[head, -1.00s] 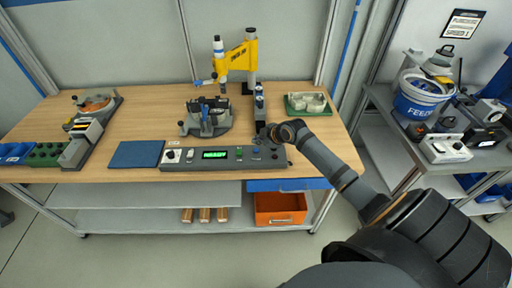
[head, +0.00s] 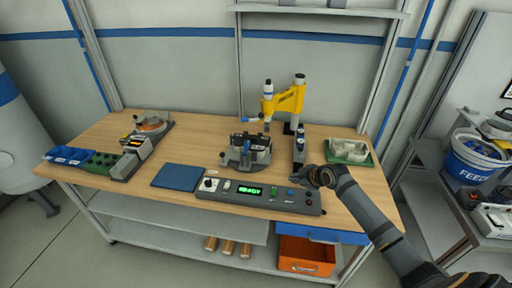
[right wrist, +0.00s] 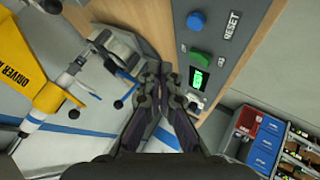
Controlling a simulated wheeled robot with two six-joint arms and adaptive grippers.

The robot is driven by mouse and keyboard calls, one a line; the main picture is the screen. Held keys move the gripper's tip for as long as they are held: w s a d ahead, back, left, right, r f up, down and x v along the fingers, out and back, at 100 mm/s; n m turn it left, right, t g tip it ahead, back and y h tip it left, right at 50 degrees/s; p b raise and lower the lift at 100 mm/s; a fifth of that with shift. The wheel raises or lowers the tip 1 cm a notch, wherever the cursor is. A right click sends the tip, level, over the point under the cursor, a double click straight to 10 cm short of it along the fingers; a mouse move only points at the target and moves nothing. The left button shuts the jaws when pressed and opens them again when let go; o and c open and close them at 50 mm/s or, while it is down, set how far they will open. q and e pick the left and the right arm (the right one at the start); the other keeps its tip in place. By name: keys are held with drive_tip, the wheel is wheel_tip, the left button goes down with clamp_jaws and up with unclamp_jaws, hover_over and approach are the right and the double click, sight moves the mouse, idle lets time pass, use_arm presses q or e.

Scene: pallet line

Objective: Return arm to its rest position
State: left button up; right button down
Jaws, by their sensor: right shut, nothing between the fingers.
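My right gripper (head: 312,176) hangs over the right end of the grey control panel (head: 225,195) at the front of the wooden bench. In the right wrist view its two fingers (right wrist: 165,75) are together with nothing between them. The panel also shows there (right wrist: 215,45), with a blue button (right wrist: 196,20), a green button (right wrist: 200,57) and a lit green display. My right arm comes in from the lower right. My left gripper is not in either view.
A yellow driver stand (head: 290,100) and a dark fixture (head: 245,150) stand behind the panel. A green tray (head: 348,152) sits to the right, a blue mat (head: 180,177) to the left. A shelf (head: 465,215) stands at the right.

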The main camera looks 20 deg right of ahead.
drive_tip(key=s+a+f+m+g, duration=0.1)
drive_tip(key=s+a+f+g, duration=0.1)
drive_tip(key=s+a+f, duration=0.4)
drive_tip(key=s+a+r+m+g+h, duration=0.1)
drive_tip(key=s+a+m+g, duration=0.3)
drive_tip(key=s, duration=0.7)
drive_tip(key=s+a+r+m+t+h, duration=0.1)
drive_tip(key=s+a+r+m+h, duration=0.3)
drive_tip(key=s, duration=0.7)
drive_tip(key=s+d+f+m+g+y+b, duration=0.1)
drive_tip(key=d+f, duration=0.1)
drive_tip(key=f, duration=1.2)
drive_tip(key=d+f+g+y+b, duration=0.1)
drive_tip(key=d+f, duration=0.1)
drive_tip(key=f, duration=1.2)
drive_tip(key=s+f, duration=1.9)
drive_tip(key=shift+s+d+f+m+g+y+b, duration=0.3)
drive_tip(key=shift+s+d+g+b, duration=0.05)
drive_tip(key=shift+d+g+b, duration=0.1)
